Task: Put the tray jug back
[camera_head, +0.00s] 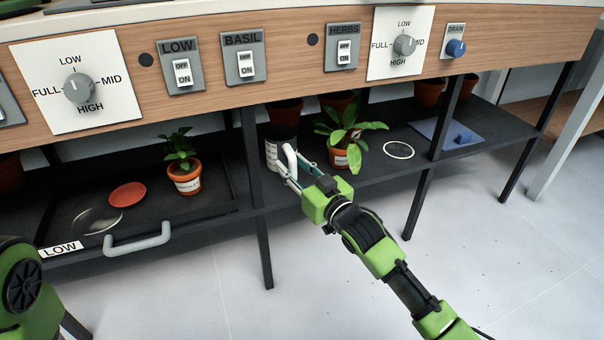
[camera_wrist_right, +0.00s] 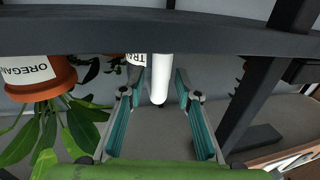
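The tray jug (camera_head: 274,155), a pale jug with a white handle (camera_head: 290,160), stands on the dark lower shelf beside a shelf post. Its label, partly cut off, shows in the right wrist view (camera_wrist_right: 136,58), with the handle (camera_wrist_right: 160,82) pointing toward me. My right gripper (camera_head: 290,172) reaches in at the handle. Its teal-padded fingers (camera_wrist_right: 155,98) are spread on either side of the handle, with gaps visible between pads and handle. Part of my left arm shows at the lower left, but its gripper is out of view.
A white ring (camera_head: 398,150) marks bare shelf right of the oregano pot (camera_head: 340,158). Left, a pull-out tray (camera_head: 215,212) with a grey handle holds a potted plant (camera_head: 184,178) and an orange saucer (camera_head: 127,195). A blue drain mat (camera_head: 440,134) lies right. Shelf posts flank the jug area.

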